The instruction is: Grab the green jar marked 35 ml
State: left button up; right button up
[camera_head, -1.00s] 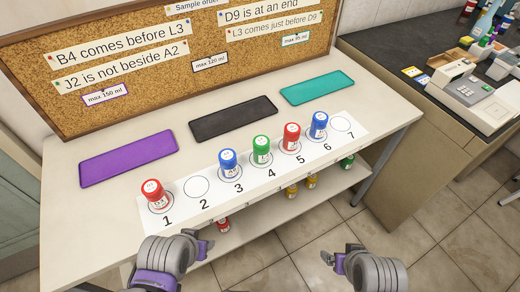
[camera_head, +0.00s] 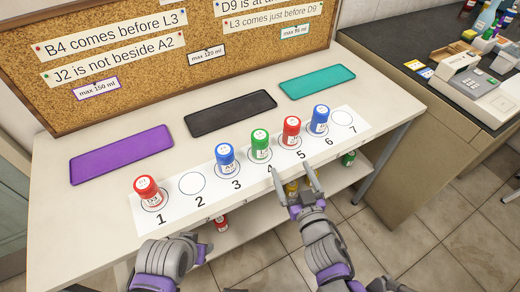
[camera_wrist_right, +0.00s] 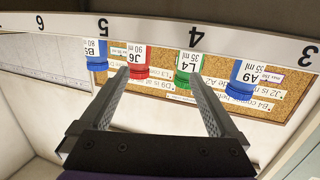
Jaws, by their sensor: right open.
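The green jar (camera_head: 260,145) stands upright on spot 4 of the white numbered strip. In the right wrist view, which is upside down, the green jar (camera_wrist_right: 188,66) shows the label L4, 35 ml. My right gripper (camera_head: 291,170) is open and empty at the table's front edge, below and right of the green jar. In the wrist view, one finger of my right gripper (camera_wrist_right: 158,76) points near the green jar and the other near the red jar. My left gripper (camera_head: 200,246) is low at the left; its jaw opening is unclear.
A blue jar (camera_head: 226,158) on spot 3 and a red jar (camera_head: 291,131) on spot 5 flank the green one. Another blue jar (camera_head: 319,120) is on 6, a red jar (camera_head: 147,191) on 1. Another green jar (camera_head: 349,158) sits on the lower shelf. Spots 2 and 7 are free.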

aim_at(263, 151)
jog(key=a+y, duration=0.1)
jog(key=a+n+y, duration=0.1)
jog(key=a, duration=0.1)
jog(key=shift+s+a+n+y, duration=0.3)
jog(key=shift+s+a+y, duration=0.05)
jog(key=shift+a+y, duration=0.05)
jog(key=x, duration=0.4)
jog(key=shift+w+a+r, duration=0.15)
jog(key=shift+w+a, duration=0.1)
jog(key=shift+a, duration=0.1)
jog(key=shift+x, duration=3)
jog(key=shift+s+r, duration=0.1)
jog(key=shift+r, duration=0.1)
jog(key=c, duration=1.5)
